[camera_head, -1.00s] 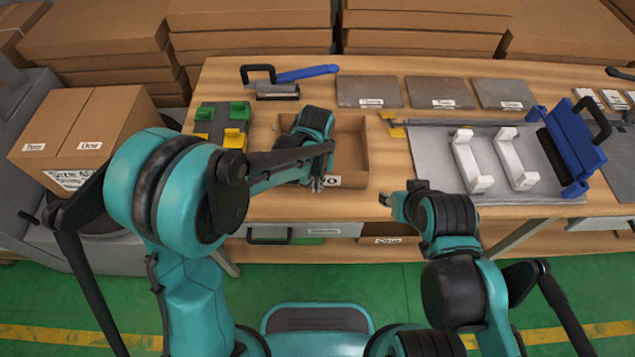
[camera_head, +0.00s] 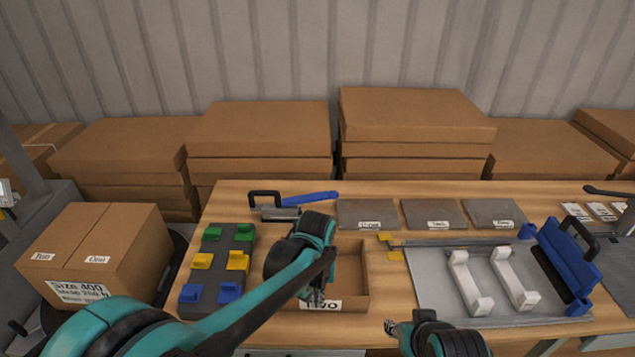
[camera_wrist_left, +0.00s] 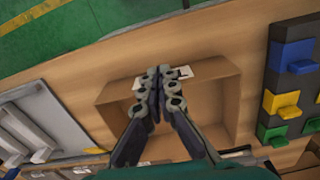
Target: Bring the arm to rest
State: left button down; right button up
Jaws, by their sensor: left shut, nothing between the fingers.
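My left gripper (camera_head: 316,298) is at the front wall of the open brown box labelled TWO (camera_head: 355,268). In the left wrist view its fingers (camera_wrist_left: 160,88) are together over the box (camera_wrist_left: 222,100), with nothing between them. Whether they touch the box is unclear. My left forearm hides the box's left part; the visible inside is bare. My right gripper (camera_head: 391,328) is at the table's front edge, right of the box, too small to tell its jaw state.
Left of the box is a dark rack (camera_head: 210,268) with green, yellow and blue blocks. A blue-handled tool (camera_head: 307,199) lies behind. To the right, a metal plate (camera_head: 430,285) bears two white brackets (camera_head: 513,278) beside a blue clamp (camera_head: 567,262). A closed carton (camera_head: 95,250) stands far left.

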pick_arm(q)
jog(key=s+a+r+t, duration=0.3)
jog(key=s+a+r, duration=0.1)
jog(key=a, duration=0.4)
jog(key=s+a+r+t, duration=0.3)
jog(key=s+a+t, duration=0.1)
jog(key=s+a, duration=0.3)
jog(key=shift+s+a+r+n, duration=0.3)
jog(key=shift+a+r+n, duration=0.1)
jog(key=shift+a, duration=0.75)
